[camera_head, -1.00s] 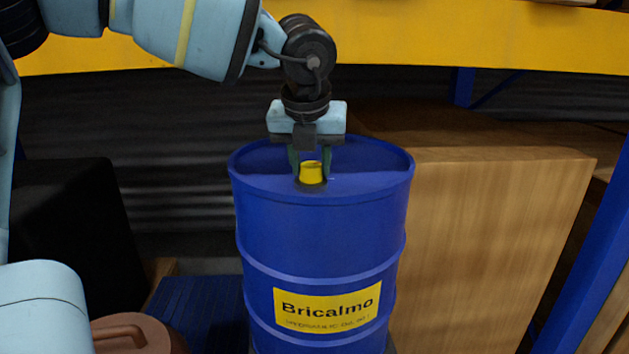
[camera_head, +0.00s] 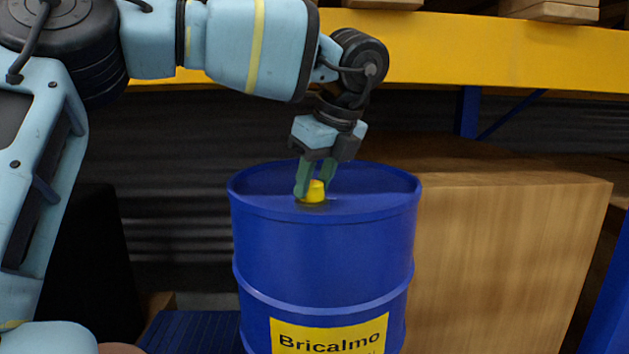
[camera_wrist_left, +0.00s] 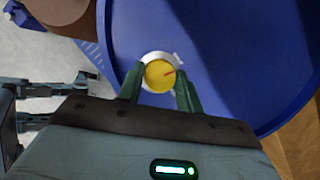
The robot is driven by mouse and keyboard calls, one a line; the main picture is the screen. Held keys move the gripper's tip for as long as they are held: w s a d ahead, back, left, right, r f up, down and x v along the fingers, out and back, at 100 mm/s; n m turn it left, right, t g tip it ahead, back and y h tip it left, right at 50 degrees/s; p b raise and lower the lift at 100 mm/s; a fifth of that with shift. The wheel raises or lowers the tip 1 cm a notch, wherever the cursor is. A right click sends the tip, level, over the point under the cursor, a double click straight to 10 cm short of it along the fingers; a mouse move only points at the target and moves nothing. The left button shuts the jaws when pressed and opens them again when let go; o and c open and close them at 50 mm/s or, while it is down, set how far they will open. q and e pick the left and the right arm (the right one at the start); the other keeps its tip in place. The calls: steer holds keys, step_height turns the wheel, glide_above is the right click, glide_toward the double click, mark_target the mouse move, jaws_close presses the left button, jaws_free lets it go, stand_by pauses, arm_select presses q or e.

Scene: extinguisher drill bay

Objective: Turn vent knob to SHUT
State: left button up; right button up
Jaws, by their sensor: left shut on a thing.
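The yellow vent knob (camera_head: 315,192) sits on the top of a blue drum (camera_head: 318,247) near its front rim. My left gripper (camera_head: 316,180) comes from above with its green fingers on either side of the knob and is shut on it.
A large wooden crate (camera_head: 505,265) stands close to the right of the drum. A yellow shelf beam (camera_head: 480,55) crosses behind and above, with a blue upright at the right edge. A dark box stands at the left. A brown object (camera_wrist_left: 65,12) is near the drum in the wrist view.

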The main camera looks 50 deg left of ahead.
arm_select(q)
steer(key=shift+n+g, duration=0.4)
steer(key=shift+n, duration=0.7)
arm_select(e)
steer(key=shift+w+r, duration=0.15)
steer(key=shift+w, duration=0.15)
arm_select(q)
steer(key=o, duration=1)
arm_select(e)
steer(key=shift+s, duration=0.4)
arm_select(q)
steer(key=shift+w, duration=0.1)
